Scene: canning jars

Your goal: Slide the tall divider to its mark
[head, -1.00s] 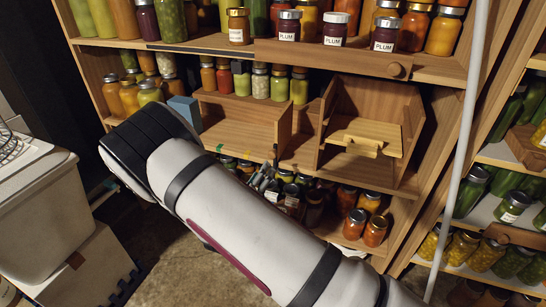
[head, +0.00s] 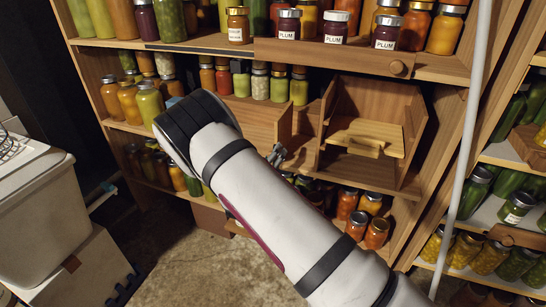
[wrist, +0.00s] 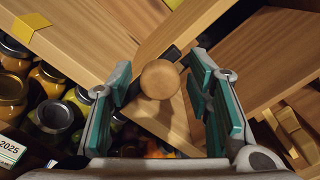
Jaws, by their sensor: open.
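The tall divider (head: 304,122) is a brown wooden panel standing on the middle shelf, left of an open wooden box; its lower front is partly behind my gripper. In the wrist view a round wooden knob (wrist: 160,80) faces the camera; I cannot tell exactly which panel it joins. My gripper (head: 279,155) is at the shelf front by the divider's foot. In the wrist view my gripper (wrist: 160,92) is open, its teal-padded fingers on either side of the knob with small gaps. A yellow tape mark (wrist: 28,27) is on wood at upper left.
The open wooden box (head: 408,115) holds a slanted board with a handle (head: 365,146). Jars (head: 260,84) stand behind on the middle shelf; more jars (head: 375,232) fill the shelf below. A pale pole (head: 467,150) stands at right. My arm covers part of the shelf front.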

